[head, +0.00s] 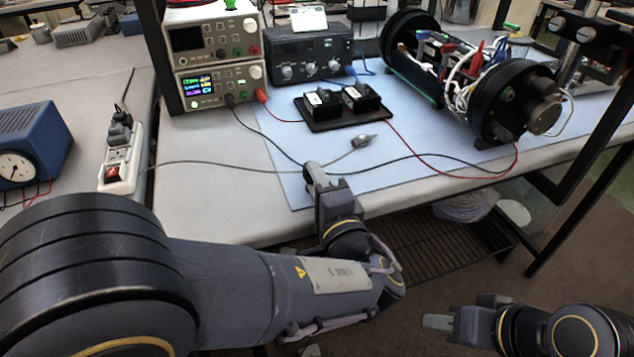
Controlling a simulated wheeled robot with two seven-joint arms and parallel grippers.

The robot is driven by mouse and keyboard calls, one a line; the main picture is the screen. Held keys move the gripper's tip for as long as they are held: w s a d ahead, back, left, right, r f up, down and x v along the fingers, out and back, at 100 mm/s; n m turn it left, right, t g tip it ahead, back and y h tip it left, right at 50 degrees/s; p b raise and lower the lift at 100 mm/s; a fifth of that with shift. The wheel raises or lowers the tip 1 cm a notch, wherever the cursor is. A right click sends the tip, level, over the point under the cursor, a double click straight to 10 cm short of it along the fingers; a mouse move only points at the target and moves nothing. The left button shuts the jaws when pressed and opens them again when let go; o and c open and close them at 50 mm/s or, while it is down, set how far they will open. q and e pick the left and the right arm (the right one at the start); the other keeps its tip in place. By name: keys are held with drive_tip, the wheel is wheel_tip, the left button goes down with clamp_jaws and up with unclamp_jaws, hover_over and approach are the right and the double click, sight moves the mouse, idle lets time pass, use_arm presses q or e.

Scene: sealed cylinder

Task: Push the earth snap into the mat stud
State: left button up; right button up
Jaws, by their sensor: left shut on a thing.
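My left gripper (314,170) is over the front left part of the pale blue mat (290,192), near its front edge. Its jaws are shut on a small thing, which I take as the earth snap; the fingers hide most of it. A thin grey cord (220,164) runs to these fingers from the left. A grey cord also runs from the fingers to a small grey piece (364,141) lying on the mat. I cannot make out the mat stud. My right gripper (438,322) is low at the right, off the table; its jaw gap cannot be made out.
Black and red leads cross the mat behind my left gripper. Two power supplies (217,83), a dark instrument box (308,55) and a black tray with two modules (345,111) stand behind. An open cylinder (500,103) lies right. A power strip (121,172) is left.

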use_arm(q)
drive_tip(key=shift+f+b, duration=0.4)
drive_tip(key=shift+f, duration=0.1)
use_arm(e)
drive_tip(key=shift+f, duration=0.45)
